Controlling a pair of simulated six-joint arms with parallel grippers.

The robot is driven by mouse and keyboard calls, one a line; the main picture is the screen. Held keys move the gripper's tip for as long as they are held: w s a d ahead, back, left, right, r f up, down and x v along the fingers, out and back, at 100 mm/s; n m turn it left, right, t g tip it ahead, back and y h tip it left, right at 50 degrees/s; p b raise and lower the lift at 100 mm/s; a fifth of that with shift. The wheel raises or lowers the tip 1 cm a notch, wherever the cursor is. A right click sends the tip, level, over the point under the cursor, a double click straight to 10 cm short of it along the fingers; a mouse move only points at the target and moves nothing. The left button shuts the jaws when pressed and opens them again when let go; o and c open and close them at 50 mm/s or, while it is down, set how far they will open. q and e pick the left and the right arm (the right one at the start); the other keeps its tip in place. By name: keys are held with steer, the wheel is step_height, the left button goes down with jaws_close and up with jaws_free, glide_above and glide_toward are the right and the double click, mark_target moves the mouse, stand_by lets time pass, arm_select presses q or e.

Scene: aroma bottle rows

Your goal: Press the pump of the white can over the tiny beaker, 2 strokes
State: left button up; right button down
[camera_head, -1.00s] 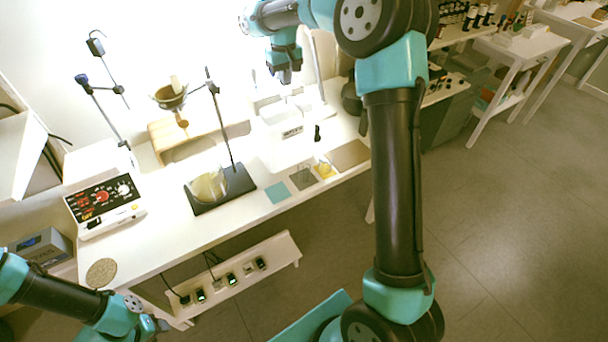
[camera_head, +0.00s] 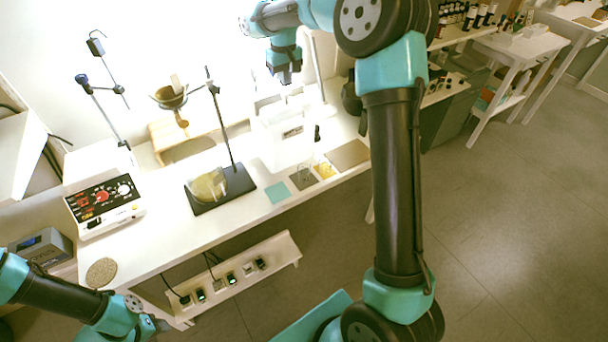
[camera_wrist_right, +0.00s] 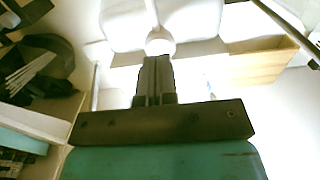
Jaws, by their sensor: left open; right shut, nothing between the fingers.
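A pale white container with a small dark label, which seems to be the white can (camera_head: 270,140), stands at the right part of the bench, its outline washed out. My right gripper (camera_head: 286,80) is above and behind it in the head view. In the right wrist view the right gripper (camera_wrist_right: 155,68) is shut and empty, its tips close to a round white knob (camera_wrist_right: 160,44), perhaps the pump top; contact cannot be told. Small clear glassware, perhaps the tiny beaker (camera_head: 304,174), shows faintly on a grey tile. My left gripper (camera_head: 160,325) is open and empty at lower left.
A dark stand base (camera_head: 222,188) with a round glass vessel and a pole is mid-bench. A hotplate-like device (camera_head: 103,205) is at left. A teal tile (camera_head: 278,192), a yellow tile (camera_head: 325,170) and a brown tile (camera_head: 348,154) lie near the front edge.

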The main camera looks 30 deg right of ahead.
mark_target(286, 91)
steer(key=shift+f, duration=0.6)
steer(key=shift+f, duration=0.35)
steer(key=shift+f, duration=0.9)
steer(key=shift+r, duration=1.9)
